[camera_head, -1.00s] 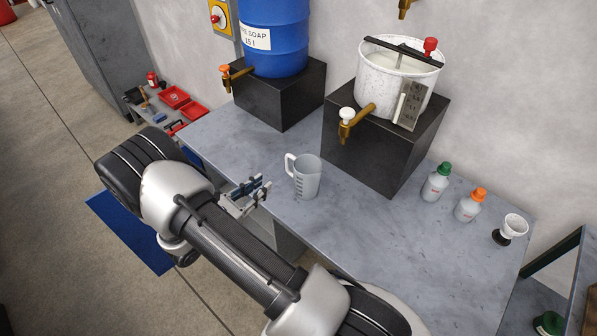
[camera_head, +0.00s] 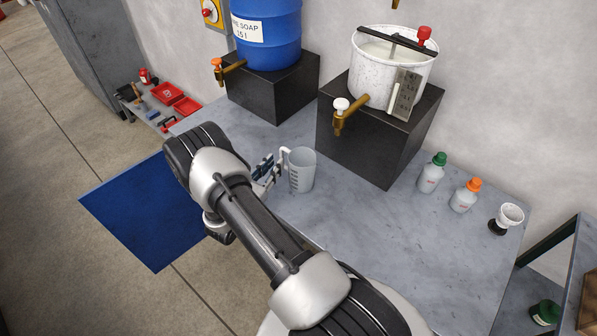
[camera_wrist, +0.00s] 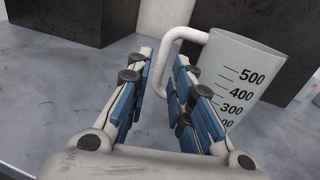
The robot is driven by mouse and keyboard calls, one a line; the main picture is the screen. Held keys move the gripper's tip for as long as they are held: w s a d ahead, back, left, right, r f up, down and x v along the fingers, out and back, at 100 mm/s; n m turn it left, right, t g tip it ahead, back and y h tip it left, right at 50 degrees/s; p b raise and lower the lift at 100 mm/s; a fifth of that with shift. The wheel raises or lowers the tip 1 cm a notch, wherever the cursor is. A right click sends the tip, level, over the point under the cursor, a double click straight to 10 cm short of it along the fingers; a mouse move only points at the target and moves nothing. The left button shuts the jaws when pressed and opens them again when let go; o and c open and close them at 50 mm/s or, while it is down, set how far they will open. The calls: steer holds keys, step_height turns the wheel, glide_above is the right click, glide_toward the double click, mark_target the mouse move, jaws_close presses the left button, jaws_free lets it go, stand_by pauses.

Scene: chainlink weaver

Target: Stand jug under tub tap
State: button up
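The jug (camera_head: 302,171), grey and translucent with a white handle, stands upright on the bench; its dark volume marks show in the wrist view (camera_wrist: 243,85). My gripper (camera_head: 268,170) is at the jug's left, on the handle side. In the wrist view my gripper (camera_wrist: 165,85) is open, its blue-padded fingers apart.
A blue soap barrel (camera_head: 267,38) with an orange-knobbed tap (camera_head: 228,70) stands on another black block (camera_head: 275,92). Bench between jug and bottles is clear.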

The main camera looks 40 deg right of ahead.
mark_target(282, 156)
steer(key=shift+b+x, duration=0.5)
steer(key=shift+x, duration=2.2)
steer(key=shift+s+f, duration=0.1)
steer(key=shift+s, duration=0.05)
steer(key=shift+c, duration=0.2)
jaws_close()
